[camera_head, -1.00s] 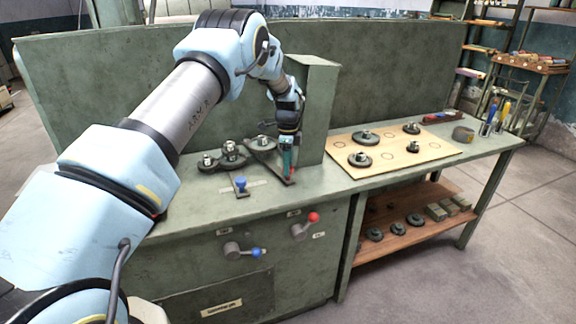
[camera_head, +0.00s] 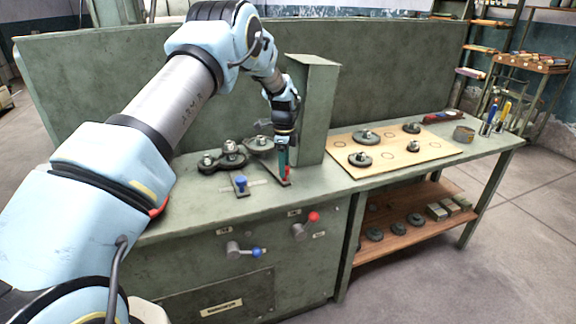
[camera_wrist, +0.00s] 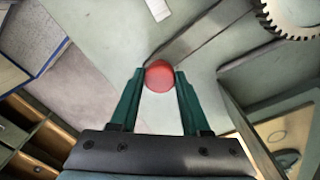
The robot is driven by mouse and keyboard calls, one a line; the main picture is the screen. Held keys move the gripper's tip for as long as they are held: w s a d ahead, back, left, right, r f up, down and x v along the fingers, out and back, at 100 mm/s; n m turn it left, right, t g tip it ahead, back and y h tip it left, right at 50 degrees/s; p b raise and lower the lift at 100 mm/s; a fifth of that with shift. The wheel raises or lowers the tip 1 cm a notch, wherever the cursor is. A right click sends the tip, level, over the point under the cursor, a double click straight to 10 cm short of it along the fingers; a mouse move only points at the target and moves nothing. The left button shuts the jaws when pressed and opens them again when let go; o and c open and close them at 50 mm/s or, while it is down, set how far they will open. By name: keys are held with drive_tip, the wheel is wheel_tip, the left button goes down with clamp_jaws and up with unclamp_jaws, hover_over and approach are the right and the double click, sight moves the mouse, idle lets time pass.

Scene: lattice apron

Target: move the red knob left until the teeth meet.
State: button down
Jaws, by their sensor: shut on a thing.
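The red knob (camera_wrist: 159,77) sits between the green fingertips of my gripper (camera_wrist: 159,84) in the wrist view. My gripper (camera_head: 284,172) is shut on it, and a bit of red shows at the fingertips in the head view. Behind and to the left is a gear (camera_head: 260,143), close to a group of dark gears (camera_head: 231,150). In the head view I cannot tell whether their teeth touch. Part of a toothed gear (camera_wrist: 293,16) shows at the top right of the wrist view.
A blue knob (camera_head: 241,182) stands to the left on the bench. Levers with a red ball (camera_head: 313,217) and a blue ball (camera_head: 257,252) are on the cabinet front. A grey-green post (camera_head: 318,108) rises just right of my gripper. A wooden board (camera_head: 391,161) with gears lies further right.

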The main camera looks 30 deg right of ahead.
drive_tip(key=a+m, duration=0.1)
drive_tip(key=a, duration=0.3)
drive_tip(key=a+m, duration=0.1)
drive_tip(key=a, duration=0.2)
drive_tip(key=shift+w+m+b, duration=0.3)
drive_tip(key=shift+b, duration=0.05)
drive_tip(key=shift+c, duration=1.9)
unclamp_jaws()
drive_tip(key=shift+r, duration=0.1)
wheel_tip(320, 180, up, 11)
drive_tip(key=b, duration=0.3)
drive_tip(key=shift+a+f, duration=0.1)
drive_tip(key=shift+f, duration=0.1)
